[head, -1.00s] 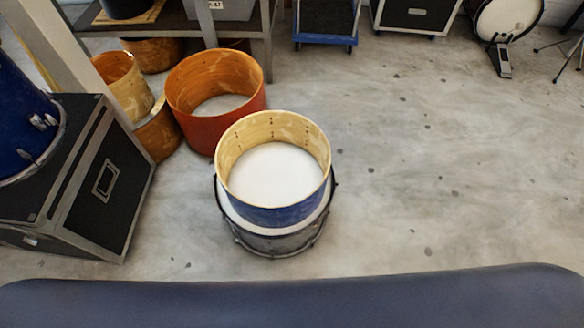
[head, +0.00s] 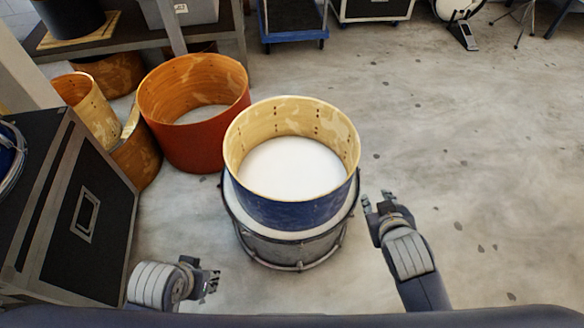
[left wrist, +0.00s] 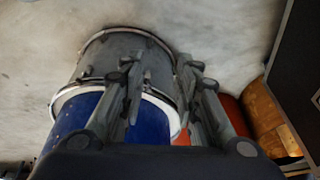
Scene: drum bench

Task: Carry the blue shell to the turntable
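The blue shell (head: 300,214) is an open cylinder with pale wood inside. It sits upright on a grey drum with a white head (head: 284,250), in the middle of the head view. The shell's blue side (left wrist: 152,122) also shows in the left wrist view, partly behind the fingers. My left gripper (head: 212,283) is low and left of the drum, apart from the shell; its fingers (left wrist: 160,82) are spread with nothing held. My right gripper (head: 376,200) is just right of the shell, its fingers apart and empty. I cannot pick out a turntable.
A red shell (head: 195,135) and wooden shells (head: 92,110) stand close behind left. A black case (head: 65,215) is at the left. A shelf (head: 140,42), blue dolly (head: 292,35) and another case (head: 372,10) line the back. The floor at right is clear.

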